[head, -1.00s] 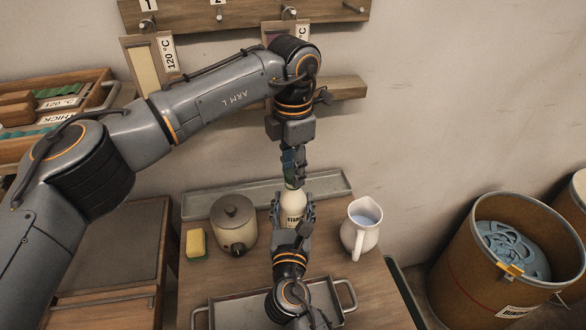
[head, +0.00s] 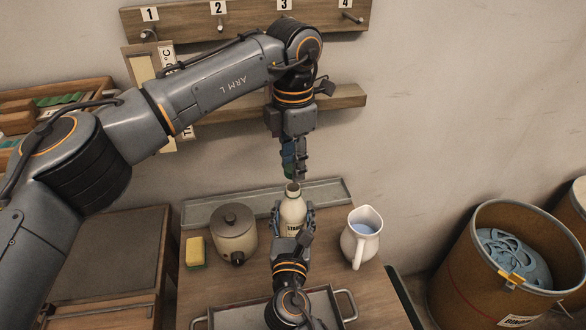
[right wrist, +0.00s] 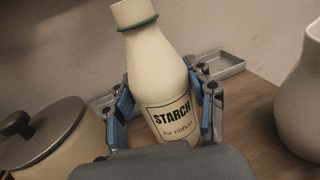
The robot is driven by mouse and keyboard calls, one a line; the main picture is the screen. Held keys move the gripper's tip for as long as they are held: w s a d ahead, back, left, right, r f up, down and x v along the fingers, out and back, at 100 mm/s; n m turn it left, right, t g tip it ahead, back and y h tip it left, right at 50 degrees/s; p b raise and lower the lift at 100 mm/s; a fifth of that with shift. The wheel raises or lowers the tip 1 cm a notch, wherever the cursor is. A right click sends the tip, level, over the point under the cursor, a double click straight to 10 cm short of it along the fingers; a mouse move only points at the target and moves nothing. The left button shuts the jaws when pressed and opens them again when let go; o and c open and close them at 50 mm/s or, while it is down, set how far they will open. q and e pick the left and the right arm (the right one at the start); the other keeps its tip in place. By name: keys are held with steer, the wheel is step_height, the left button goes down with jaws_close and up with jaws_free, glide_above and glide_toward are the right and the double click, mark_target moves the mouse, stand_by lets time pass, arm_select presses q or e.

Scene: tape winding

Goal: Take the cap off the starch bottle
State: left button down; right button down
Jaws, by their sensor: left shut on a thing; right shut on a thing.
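The starch bottle (head: 292,208) is cream with a black-lettered label and stands on the table. My right gripper (head: 294,217) is shut around its body from the near side. In the right wrist view the bottle (right wrist: 157,65) sits between both fingers, slightly tilted in the picture, with a green ring around its neck. The bottle's mouth looks open and dark in the head view. My left gripper (head: 293,172) is shut just above the mouth, apart from it. The cap is in its fingers, mostly hidden by them.
A lidded pot (head: 234,235) and a yellow sponge (head: 196,252) stand left of the bottle. A white jug (head: 361,238) of bluish liquid stands to the right. A long metal tray (head: 220,208) lies behind, and a handled tray (head: 345,300) lies in front.

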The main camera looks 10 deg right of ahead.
steer(key=shift+c, duration=1.9)
jaws_free()
steer(key=shift+s, duration=0.1)
